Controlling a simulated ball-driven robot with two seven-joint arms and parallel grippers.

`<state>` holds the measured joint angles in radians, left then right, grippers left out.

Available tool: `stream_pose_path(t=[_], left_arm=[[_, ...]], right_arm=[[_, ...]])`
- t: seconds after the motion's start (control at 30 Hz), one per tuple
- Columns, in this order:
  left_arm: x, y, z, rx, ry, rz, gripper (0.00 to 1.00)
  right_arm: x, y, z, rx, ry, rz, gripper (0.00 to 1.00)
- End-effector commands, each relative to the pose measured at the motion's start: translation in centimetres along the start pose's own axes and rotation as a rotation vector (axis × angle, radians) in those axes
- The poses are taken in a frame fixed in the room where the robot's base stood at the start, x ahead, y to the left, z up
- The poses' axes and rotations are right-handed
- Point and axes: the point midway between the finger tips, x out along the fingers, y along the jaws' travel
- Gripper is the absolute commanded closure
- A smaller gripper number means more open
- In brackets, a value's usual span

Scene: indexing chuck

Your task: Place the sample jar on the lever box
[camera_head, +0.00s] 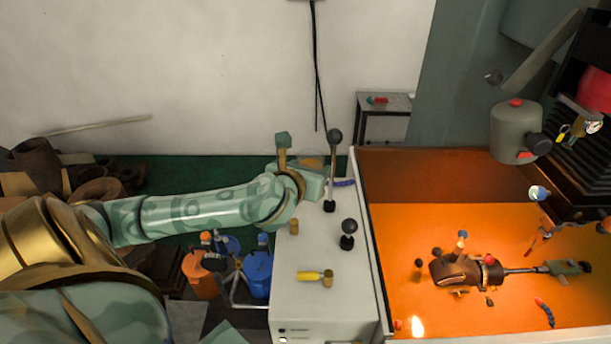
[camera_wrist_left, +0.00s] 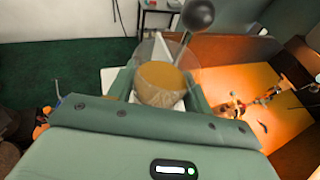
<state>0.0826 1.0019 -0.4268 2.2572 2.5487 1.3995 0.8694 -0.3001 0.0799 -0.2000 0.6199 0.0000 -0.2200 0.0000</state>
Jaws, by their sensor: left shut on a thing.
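The sample jar (camera_head: 312,160) is a clear vessel with tan contents. My left gripper (camera_head: 304,166) is shut on it, at the far end of the lever box. In the left wrist view the jar (camera_wrist_left: 160,82) sits between the two fingers, its clear wall showing above the tan contents. The lever box (camera_head: 318,258) is a pale cabinet with black ball-topped levers on its top. One tall lever (camera_head: 333,160) stands just right of the jar. I cannot tell whether the jar touches the box top. My right gripper is out of view.
A short lever (camera_head: 348,235) and a yellow-handled hammer (camera_head: 316,276) are on the box top, with a small brown cork-like piece (camera_head: 294,227) near its left edge. An orange-lit machine bay (camera_head: 440,225) lies right. Orange and blue containers (camera_head: 258,272) stand left, below the arm.

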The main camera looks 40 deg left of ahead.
Motion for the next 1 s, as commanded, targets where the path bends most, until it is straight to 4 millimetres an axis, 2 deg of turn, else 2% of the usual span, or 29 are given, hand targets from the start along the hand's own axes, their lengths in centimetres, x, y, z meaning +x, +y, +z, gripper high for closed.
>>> stream_pose_path(t=[0.17,0.4,0.6,0.87,1.0], left_arm=[[3.1,1.6,-0.1,0.001,0.0,0.006,0.78],[8.5,4.2,-0.7,-0.002,0.001,0.005,0.78],[12.1,5.3,-3.4,-0.001,0.001,0.002,0.78],[14.1,6.0,-4.8,-0.002,0.0,0.001,0.78],[14.9,6.1,-6.5,-0.002,0.003,0.0,0.78]], right_arm=[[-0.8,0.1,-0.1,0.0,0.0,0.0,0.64],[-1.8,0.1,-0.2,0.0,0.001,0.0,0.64],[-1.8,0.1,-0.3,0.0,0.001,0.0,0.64],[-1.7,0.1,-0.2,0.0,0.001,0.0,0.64],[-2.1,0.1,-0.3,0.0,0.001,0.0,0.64]])
